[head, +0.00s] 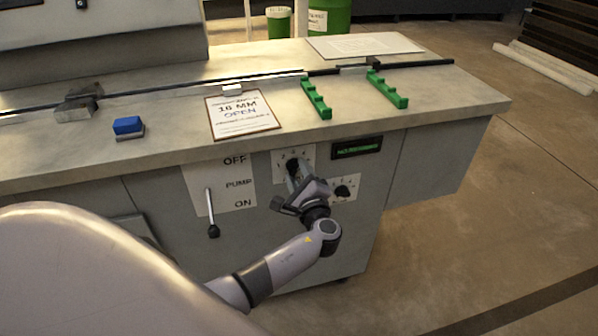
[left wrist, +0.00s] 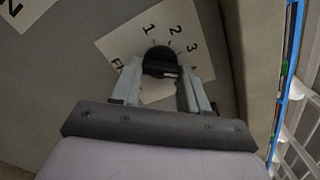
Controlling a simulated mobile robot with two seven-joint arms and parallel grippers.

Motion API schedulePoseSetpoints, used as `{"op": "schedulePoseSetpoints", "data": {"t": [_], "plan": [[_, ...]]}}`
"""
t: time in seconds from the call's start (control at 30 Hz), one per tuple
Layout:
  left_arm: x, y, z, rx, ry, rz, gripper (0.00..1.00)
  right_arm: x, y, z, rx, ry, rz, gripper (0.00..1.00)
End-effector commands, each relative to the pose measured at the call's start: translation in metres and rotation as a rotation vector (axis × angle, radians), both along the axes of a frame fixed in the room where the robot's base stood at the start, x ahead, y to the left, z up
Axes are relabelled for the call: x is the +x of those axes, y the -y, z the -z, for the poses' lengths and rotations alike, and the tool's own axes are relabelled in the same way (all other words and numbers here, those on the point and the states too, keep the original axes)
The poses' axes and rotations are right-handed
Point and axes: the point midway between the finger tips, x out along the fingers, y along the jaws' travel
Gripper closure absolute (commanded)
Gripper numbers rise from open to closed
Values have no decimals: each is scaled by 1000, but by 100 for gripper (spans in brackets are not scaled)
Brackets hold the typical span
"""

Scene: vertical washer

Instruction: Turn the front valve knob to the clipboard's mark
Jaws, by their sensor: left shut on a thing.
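A black round valve knob (head: 292,165) sits on a white dial plate on the washer's front panel. In the left wrist view the knob (left wrist: 160,57) has numbers 1, 2, 3 and a partly seen further mark around it. My left gripper (head: 294,176) is shut on this knob, with a finger on either side, as the left wrist view (left wrist: 163,76) shows. The knob's pointer direction is hard to make out. The clipboard (head: 240,114) lies on the worktop above; it reads "16 MM" and "OPEN", with a smaller top line too small to read. My right gripper is not in view.
A second black knob (head: 342,191) is just right of my gripper. A pump lever (head: 211,215) hangs at left on an OFF/ON plate. A small display (head: 357,147) is at upper right. Green racks (head: 316,99) and a blue block (head: 127,125) stand on the worktop.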

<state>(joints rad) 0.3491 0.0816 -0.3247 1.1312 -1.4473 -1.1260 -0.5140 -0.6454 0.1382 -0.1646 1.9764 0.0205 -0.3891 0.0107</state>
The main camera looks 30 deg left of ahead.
Motion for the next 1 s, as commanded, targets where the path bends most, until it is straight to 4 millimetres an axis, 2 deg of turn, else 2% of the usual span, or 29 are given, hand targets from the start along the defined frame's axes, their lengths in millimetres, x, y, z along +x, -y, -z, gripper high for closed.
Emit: {"op": "schedulePoseSetpoints", "data": {"t": [0.6,0.63,0.7,1.0], "plan": [[1,-1,-2,31,-30,0,86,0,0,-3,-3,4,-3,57],[1,-1,-2,30,-30,0,52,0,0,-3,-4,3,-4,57],[1,-1,-2,30,-30,0,30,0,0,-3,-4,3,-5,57],[0,1,0,29,-32,1,30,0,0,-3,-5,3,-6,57]]}}
